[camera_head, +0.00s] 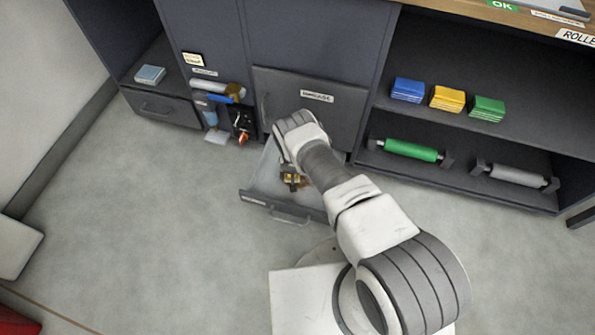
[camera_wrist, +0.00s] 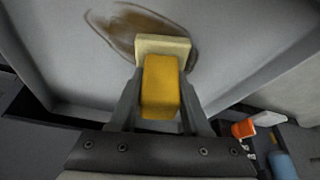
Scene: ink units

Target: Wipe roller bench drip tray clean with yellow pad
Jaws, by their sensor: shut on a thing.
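My gripper (camera_head: 292,178) is over the pulled-out drip tray (camera_head: 262,182), low in the cabinet. In the wrist view my gripper (camera_wrist: 160,90) is shut on the yellow pad (camera_wrist: 161,84), its two fingers on either side of the yellow block. The pad's pale face (camera_wrist: 168,46) is at the grey tray floor (camera_wrist: 235,40), overlapping a brown smear (camera_wrist: 120,22). The smear spreads to the left of the pad and beyond it, and a little to its right. I cannot tell how firmly the pad touches. My arm hides part of the tray in the head view.
Blue (camera_head: 407,90), yellow (camera_head: 447,98) and green (camera_head: 487,108) pad stacks stand on the right shelf. Below are a green roller (camera_head: 411,150) and a grey roller (camera_head: 516,176). Bottles and small items crowd left of the tray. The floor (camera_head: 150,220) is clear.

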